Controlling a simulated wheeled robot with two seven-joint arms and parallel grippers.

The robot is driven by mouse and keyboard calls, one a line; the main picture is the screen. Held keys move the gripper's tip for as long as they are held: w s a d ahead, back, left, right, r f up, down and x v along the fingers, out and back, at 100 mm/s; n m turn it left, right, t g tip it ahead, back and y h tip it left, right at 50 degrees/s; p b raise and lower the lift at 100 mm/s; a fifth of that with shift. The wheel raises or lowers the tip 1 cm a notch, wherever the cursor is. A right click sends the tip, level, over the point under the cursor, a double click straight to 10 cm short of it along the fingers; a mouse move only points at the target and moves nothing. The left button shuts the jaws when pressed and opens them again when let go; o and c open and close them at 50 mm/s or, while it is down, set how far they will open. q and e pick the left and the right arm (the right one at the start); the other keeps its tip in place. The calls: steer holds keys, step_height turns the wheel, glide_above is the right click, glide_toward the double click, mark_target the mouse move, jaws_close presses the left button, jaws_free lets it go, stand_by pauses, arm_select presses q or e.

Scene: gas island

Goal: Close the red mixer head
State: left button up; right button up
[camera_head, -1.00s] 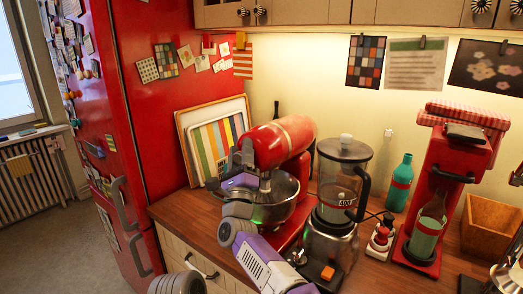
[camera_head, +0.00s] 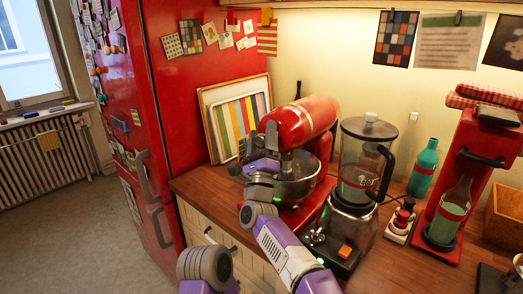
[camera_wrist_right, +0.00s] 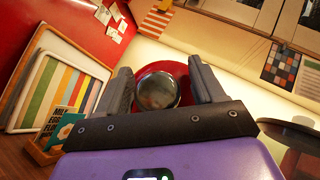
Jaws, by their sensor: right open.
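The red mixer (camera_head: 302,120) stands on the wooden counter, its rounded head above a steel bowl (camera_head: 298,185). The head looks somewhat tilted, front end low, but I cannot tell its exact angle. My right gripper (camera_head: 250,150) is at the front left of the mixer head, partly hiding the bowl. In the right wrist view its two fingers (camera_wrist_right: 163,88) are open, with the round metal front cap of the mixer head (camera_wrist_right: 158,90) showing between them. Contact cannot be told. My left gripper is not in view.
A glass blender (camera_head: 362,165) stands close to the right of the mixer. Farther right are a teal bottle (camera_head: 424,170) and a red machine (camera_head: 470,185). A red fridge (camera_head: 190,80) stands at the left.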

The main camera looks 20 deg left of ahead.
mark_target(262, 147)
steer(key=shift+s+d+f, duration=0.15)
steer(key=shift+s+f, duration=0.1)
steer(key=shift+f, duration=0.1)
steer(key=b+v, duration=0.1)
steer(key=v, duration=0.3)
steer(key=shift+s+d+f+b, duration=0.1)
steer(key=shift+s+b, duration=0.15)
steer(key=shift+b, duration=0.15)
steer(key=shift+v, duration=0.75)
